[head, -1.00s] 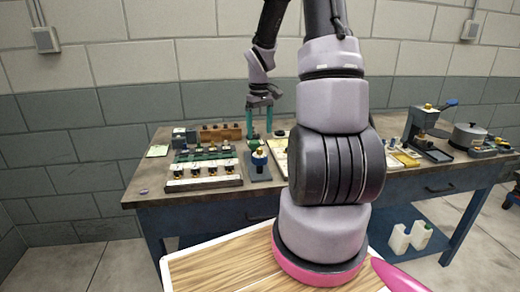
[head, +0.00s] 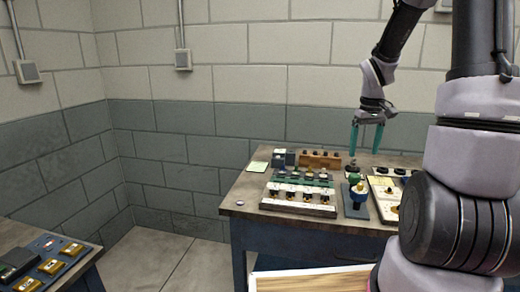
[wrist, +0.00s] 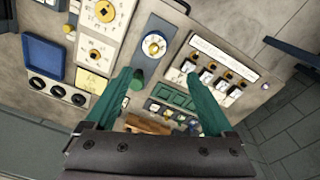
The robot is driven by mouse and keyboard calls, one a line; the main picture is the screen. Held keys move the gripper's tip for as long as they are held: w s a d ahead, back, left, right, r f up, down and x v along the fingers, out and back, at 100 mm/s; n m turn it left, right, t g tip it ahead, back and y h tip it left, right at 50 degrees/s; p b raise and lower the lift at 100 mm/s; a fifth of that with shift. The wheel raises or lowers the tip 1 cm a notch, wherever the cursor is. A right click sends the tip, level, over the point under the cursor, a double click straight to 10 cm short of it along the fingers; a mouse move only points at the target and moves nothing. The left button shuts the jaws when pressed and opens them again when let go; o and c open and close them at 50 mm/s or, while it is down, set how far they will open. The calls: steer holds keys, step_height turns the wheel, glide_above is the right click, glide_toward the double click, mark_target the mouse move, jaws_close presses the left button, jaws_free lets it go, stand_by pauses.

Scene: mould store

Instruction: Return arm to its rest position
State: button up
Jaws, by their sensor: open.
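My gripper (head: 366,138) hangs from my arm above the workbench in the head view, its two green fingers pointing down. In the wrist view my gripper (wrist: 165,90) shows its fingers spread apart with nothing between them. Below and between the fingers are a board with a round dial (wrist: 153,45) and a green-slotted rack (wrist: 175,97). The fingertips look clear of the bench items, though the exact height is hard to tell.
A second table (head: 85,270) with yellow-topped parts stands at lower left. Open floor (head: 150,262) lies between them.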

steer(key=s+a+r+m+t+y, duration=0.1)
steer(key=s+a+r+m+t, duration=0.1)
steer(key=s+a+r, duration=0.4)
steer(key=s+a+r+m+t+y, duration=0.1)
steer(key=s+a+r+m+t, duration=0.2)
steer(key=s+r, duration=0.9)
steer(key=a+r+t, duration=0.1)
steer(key=a, duration=0.1)
steer(key=shift+s+a+r, duration=0.3)
steer(key=shift+a, duration=0.1)
